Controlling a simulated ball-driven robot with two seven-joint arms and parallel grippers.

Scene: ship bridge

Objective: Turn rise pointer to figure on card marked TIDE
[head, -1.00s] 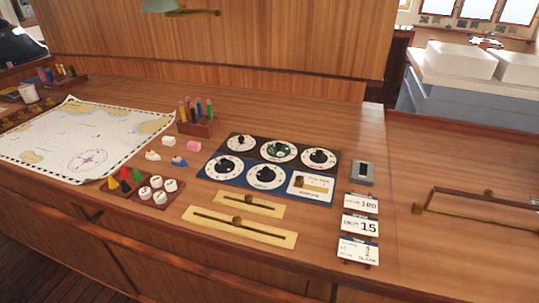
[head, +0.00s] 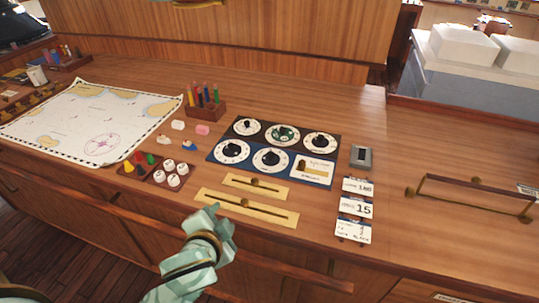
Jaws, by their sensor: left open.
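A dial panel (head: 272,150) lies on the wooden counter, with a dark upper half and a blue lower half. I cannot make out TIDE on any. My left gripper (head: 222,215) is open in front of the sliders, below the panel. My right gripper is not seen.
Two brass slider plates, a short one (head: 270,190) and a long one (head: 262,212), lie between gripper and panel. A chart (head: 75,125), a peg rack (head: 207,112) and a tray of pieces (head: 155,178) are left. A brass rail (head: 470,181) is right.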

